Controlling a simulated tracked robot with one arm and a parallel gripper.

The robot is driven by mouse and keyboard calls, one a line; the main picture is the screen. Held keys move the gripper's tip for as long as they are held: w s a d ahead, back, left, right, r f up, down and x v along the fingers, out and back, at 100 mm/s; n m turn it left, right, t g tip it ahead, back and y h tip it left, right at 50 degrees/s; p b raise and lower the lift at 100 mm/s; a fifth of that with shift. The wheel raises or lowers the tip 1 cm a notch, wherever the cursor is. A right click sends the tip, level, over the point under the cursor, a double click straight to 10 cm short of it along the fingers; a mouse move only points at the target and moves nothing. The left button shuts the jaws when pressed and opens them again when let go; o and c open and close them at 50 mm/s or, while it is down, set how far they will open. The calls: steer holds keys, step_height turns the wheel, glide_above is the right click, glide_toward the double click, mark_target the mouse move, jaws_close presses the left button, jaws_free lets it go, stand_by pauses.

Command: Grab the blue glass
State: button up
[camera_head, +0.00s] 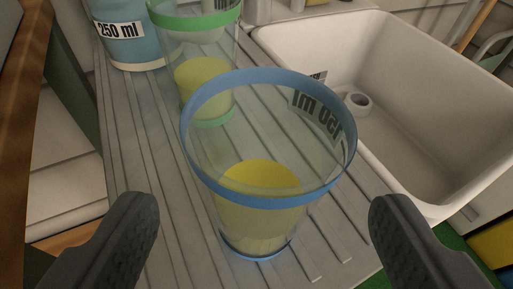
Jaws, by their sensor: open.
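A clear glass with a blue rim band and blue base ring (270,198) stands upright on the ribbed drainboard, holding yellow liquid. A label on its far side reads "150 ml", seen reversed through the glass. My gripper (262,230) is open, with one dark finger at the lower left and one at the lower right. The blue-rimmed glass stands between and beyond the fingertips, with a gap on each side. Nothing is held.
A green-rimmed glass (220,18) with yellow liquid stands close behind the blue-rimmed one. A blue container (130,40) labelled "250 ml" is behind at left. A white sink basin (420,120) lies to the right. Drainboard (150,165) left of the glass is clear.

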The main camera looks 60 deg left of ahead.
mark_target(264, 156)
steer(key=shift+w+a+f, duration=0.2)
steer(key=shift+w+a, duration=0.2)
steer(key=shift+a, duration=0.2)
steer(key=x, duration=0.2)
steer(key=f+b+x, duration=0.1)
steer(key=x, duration=0.1)
steer(key=shift+w+a+f, duration=0.25)
steer(key=shift+w+a, duration=0.05)
steer(key=shift+a, duration=0.05)
steer(key=shift+c, duration=0.2)
steer(key=c, duration=1.1)
